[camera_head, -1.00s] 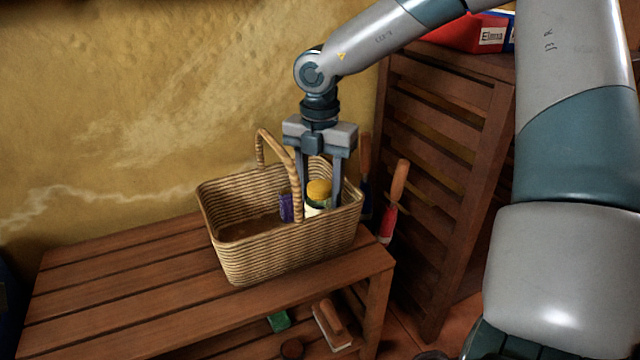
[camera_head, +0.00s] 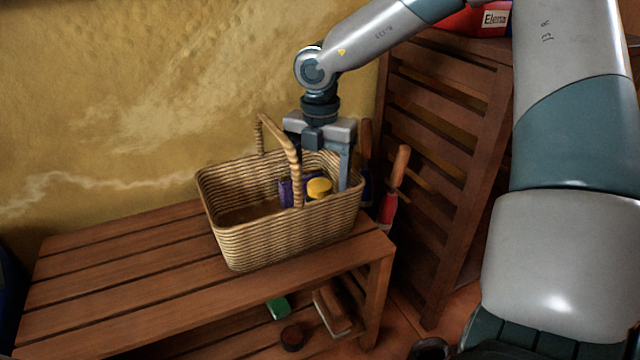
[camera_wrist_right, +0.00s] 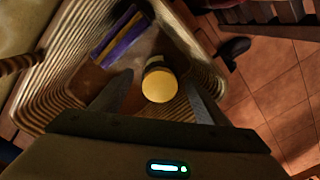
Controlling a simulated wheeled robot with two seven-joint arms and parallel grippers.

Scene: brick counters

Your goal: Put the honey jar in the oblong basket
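The honey jar (camera_head: 319,187), with a yellow lid, is inside the oblong wicker basket (camera_head: 290,240), at its right end. In the right wrist view its round lid (camera_wrist_right: 158,86) shows between the fingers, with gaps on both sides. My right gripper (camera_head: 323,180) is open above the jar, its fingers reaching down into the basket. The left finger is partly hidden behind the basket's handle. The jar's lower part is hidden by the basket wall in the head view. My left gripper is not in view.
A purple box (camera_head: 286,192) lies in the basket beside the jar. The basket stands on a slatted wooden bench (camera_head: 120,265). A red-handled tool (camera_head: 392,190) stands right of it, by a slatted wooden cabinet (camera_head: 440,130). The basket's arched handle (camera_head: 280,140) rises close to the gripper.

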